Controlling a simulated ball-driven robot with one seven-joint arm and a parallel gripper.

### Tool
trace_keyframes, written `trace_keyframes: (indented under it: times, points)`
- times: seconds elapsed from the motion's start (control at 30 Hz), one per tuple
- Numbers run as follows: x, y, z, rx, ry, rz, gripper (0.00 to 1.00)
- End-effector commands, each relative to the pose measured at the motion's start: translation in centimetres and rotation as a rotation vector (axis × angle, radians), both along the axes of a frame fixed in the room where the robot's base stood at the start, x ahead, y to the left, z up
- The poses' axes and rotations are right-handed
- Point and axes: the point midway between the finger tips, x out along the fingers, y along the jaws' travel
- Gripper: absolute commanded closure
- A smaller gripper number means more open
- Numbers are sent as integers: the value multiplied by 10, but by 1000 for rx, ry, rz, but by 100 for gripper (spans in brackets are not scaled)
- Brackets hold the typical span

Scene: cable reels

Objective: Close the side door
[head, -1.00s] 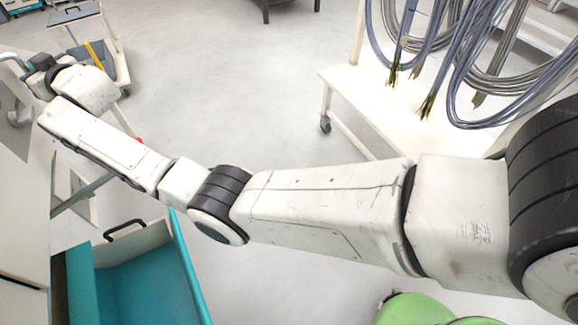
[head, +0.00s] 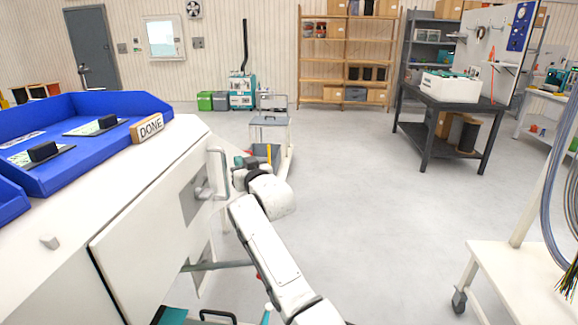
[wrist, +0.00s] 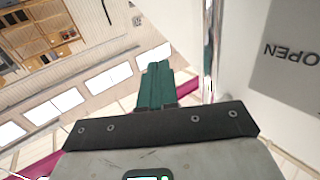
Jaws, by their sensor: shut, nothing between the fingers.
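The white side door (head: 150,247) is on the end of the white cabinet at left in the head view. It has a grey plate and a pale upright handle (head: 218,172). I cannot tell how far it stands open. My gripper (head: 240,172) is just right of the handle, with its fingers shut and empty. In the wrist view, the teal fingers (wrist: 155,84) lie close beside a shiny metal bar (wrist: 208,45). A grey plate marked OPEN (wrist: 290,50), upside down, is on the white surface to the right. Contact cannot be made out.
Blue trays (head: 100,103) and a DONE sign (head: 151,129) stand on the cabinet. A black drawer handle (head: 217,316) shows low, below the door. A small cart (head: 270,122) stands behind my gripper. A white cable rack (head: 505,270) is at right. Middle floor is clear.

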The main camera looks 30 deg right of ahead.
Motion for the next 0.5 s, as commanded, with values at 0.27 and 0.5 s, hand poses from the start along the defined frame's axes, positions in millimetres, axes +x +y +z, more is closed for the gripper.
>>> trace_keyframes:
  times: [0.27, 0.5]
  points:
    - [-33, -51, -1, 0, 0, -10, 100]
    - [-52, -77, -1, 0, 0, -8, 100]
